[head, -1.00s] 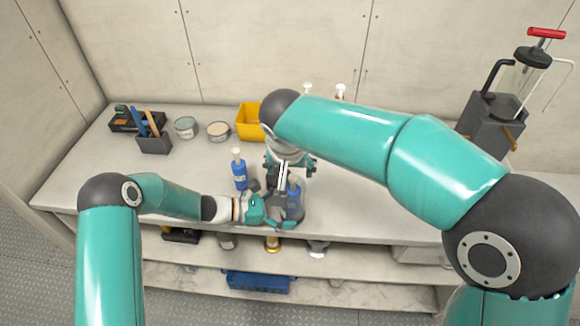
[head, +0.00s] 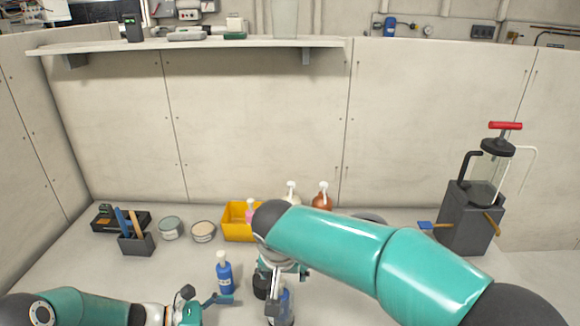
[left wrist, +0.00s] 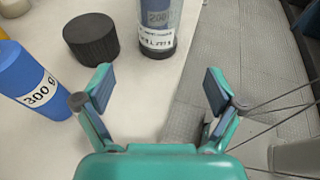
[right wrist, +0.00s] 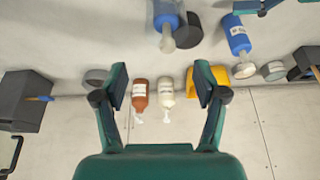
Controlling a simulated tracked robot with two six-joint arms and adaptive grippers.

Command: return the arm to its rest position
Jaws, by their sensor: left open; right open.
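My left gripper (head: 205,306) is open and empty at the bottom of the head view, left of a clear bottle with blue contents (head: 281,308). In the left wrist view the bottle (left wrist: 158,28) stands upright beyond my open fingers (left wrist: 158,92), apart from them. My right arm reaches across from the right; its gripper (head: 284,274) points down over the bench near that bottle, partly hidden by its own wrist. In the right wrist view its fingers (right wrist: 160,88) are open with nothing between them; bottles show beyond.
A blue bottle (head: 224,273) and a black cylinder (left wrist: 91,38) stand close to my left gripper. Behind are a yellow bin (head: 237,232), tubs (head: 203,231), a tool holder (head: 136,243) and pump bottles (head: 322,200). A grey pump unit (head: 468,215) stands right. A shelf (head: 200,44) crosses the wall.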

